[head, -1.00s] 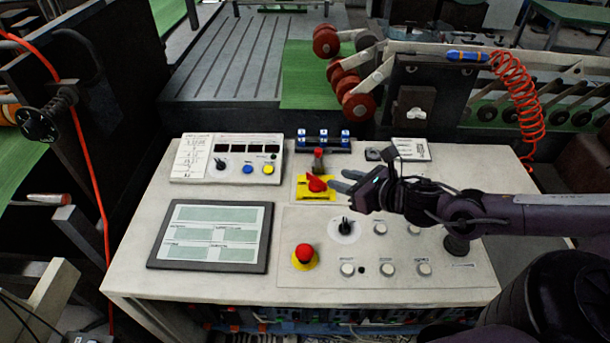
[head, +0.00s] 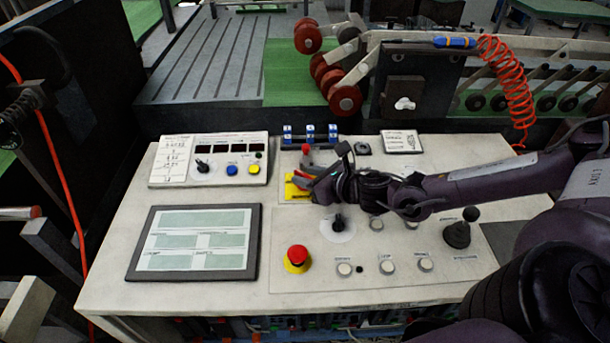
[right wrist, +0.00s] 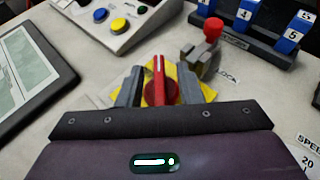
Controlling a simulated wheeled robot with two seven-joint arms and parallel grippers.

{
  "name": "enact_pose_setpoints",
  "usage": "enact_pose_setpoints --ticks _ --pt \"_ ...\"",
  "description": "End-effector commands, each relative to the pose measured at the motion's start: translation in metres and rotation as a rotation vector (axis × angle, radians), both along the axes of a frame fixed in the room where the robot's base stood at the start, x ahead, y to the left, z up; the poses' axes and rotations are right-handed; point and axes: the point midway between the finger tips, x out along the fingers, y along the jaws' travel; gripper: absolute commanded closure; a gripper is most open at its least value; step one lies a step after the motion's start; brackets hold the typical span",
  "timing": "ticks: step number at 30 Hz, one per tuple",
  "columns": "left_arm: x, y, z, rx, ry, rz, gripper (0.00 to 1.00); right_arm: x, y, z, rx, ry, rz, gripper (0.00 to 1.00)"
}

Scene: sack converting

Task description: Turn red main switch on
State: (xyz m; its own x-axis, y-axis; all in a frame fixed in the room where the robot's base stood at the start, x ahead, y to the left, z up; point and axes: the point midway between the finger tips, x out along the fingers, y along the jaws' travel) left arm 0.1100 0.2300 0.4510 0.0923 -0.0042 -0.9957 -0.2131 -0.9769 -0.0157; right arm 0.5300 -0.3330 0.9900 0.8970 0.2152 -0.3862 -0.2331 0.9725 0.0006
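The red main switch (right wrist: 159,82) sits on a yellow plate (right wrist: 207,92) on the console top. Its narrow red handle points away from my wrist in the right wrist view. My right gripper (right wrist: 159,74) is open, with one finger on each side of the handle and a small gap visible on both sides. In the head view, my right gripper (head: 309,181) covers most of the switch, and part of the yellow plate (head: 292,191) shows at its left. My left gripper is in neither view.
A red-knobbed lever (right wrist: 208,42) stands just behind the switch. Blue numbered counters (head: 311,134) lie farther back. A red emergency button (head: 297,256), a black rotary knob (head: 338,222) and a black joystick (head: 458,233) stand nearer on the console. A flat screen (head: 195,242) lies left.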

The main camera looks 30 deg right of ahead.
Motion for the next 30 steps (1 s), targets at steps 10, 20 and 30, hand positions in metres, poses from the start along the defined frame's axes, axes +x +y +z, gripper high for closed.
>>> enact_pose_setpoints --ticks 10,20,30 --pt "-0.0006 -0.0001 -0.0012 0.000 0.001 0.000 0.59 0.0101 0.0025 -0.0035 0.000 -0.002 0.000 0.67" --pt "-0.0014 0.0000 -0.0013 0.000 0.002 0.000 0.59 0.0099 0.0025 -0.0035 0.000 -0.001 0.000 0.93" --pt "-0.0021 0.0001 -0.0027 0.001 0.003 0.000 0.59 0.0095 0.0024 -0.0045 0.000 0.000 -0.012 1.00"
